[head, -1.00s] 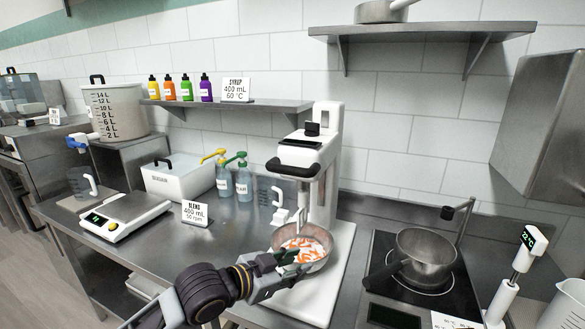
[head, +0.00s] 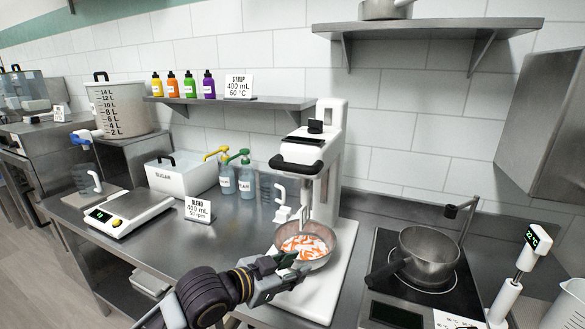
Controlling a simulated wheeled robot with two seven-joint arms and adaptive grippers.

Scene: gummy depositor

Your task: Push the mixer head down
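The white stand mixer (head: 331,150) stands on the steel counter, with its mixer head (head: 304,150) and black handle high above the bowl. A shaft runs down from the head toward the bowl. The metal bowl (head: 325,238), holding orange and white pieces, sits on the mixer's white base (head: 325,290). My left gripper (head: 286,262) is at the bowl's front left rim, well below the mixer head. Its fingers overlap the rim in the picture; I cannot tell whether they touch or grip it. My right gripper is not in view.
A pot (head: 427,255) sits on the hob (head: 445,292) to the right. Pump bottles (head: 246,178), a sugar container (head: 180,178), a blend sign (head: 198,209) and a scale (head: 128,213) stand to the left. A shelf (head: 270,103) hangs behind. The counter left of the mixer has bare room.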

